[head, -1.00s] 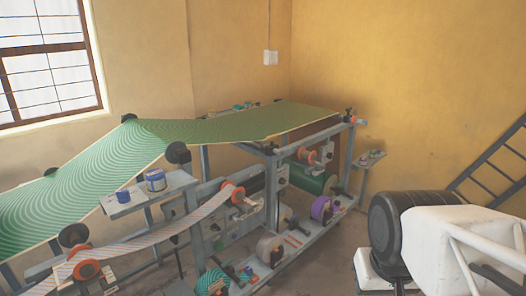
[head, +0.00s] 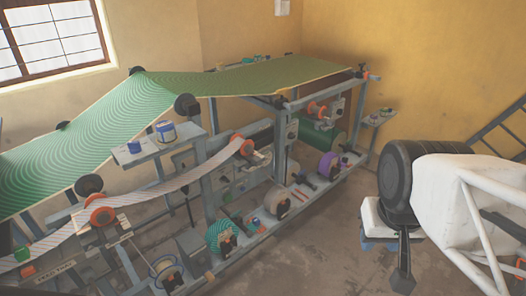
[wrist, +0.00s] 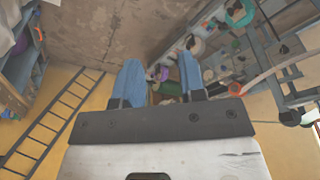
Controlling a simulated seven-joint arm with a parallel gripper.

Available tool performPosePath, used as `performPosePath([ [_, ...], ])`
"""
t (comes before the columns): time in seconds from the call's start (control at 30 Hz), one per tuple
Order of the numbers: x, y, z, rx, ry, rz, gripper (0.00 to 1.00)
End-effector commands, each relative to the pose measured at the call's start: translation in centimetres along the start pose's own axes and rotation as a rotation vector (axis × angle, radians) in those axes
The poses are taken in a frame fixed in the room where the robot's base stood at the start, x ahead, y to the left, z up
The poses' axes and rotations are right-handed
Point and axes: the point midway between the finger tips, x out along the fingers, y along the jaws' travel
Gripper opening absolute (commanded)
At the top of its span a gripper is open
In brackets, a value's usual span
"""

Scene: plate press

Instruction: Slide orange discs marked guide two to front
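Several orange discs sit on the press rollers. One orange disc (head: 100,217) is at the front left, beside the striped web. Another orange disc (head: 238,144) is at the web's far end, and a third (head: 316,109) is further back on the right. I cannot read which one is marked guide two. In the wrist view an orange ring (wrist: 235,88) shows at the right. My gripper (wrist: 160,76) shows there with two blue fingers spread apart and nothing between them. It is well away from the discs.
The press frame (head: 209,205) fills the left and middle, with a green patterned sheet (head: 230,82) on top. A shelf (head: 150,147) carries blue cans. Small rolls line the lower rail. A ladder (wrist: 50,120) leans at the wall. Bare floor (head: 300,255) lies right of the press.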

Motion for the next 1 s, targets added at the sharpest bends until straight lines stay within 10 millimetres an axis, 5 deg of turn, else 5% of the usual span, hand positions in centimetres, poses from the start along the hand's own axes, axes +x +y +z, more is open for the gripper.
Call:
performPosePath([
  [0.63,0.2,0.1,-0.9,-0.004,0.015,0.006,0.45],
  [1.0,2.7,0.3,-8.6,-0.045,0.164,0.048,0.45],
])
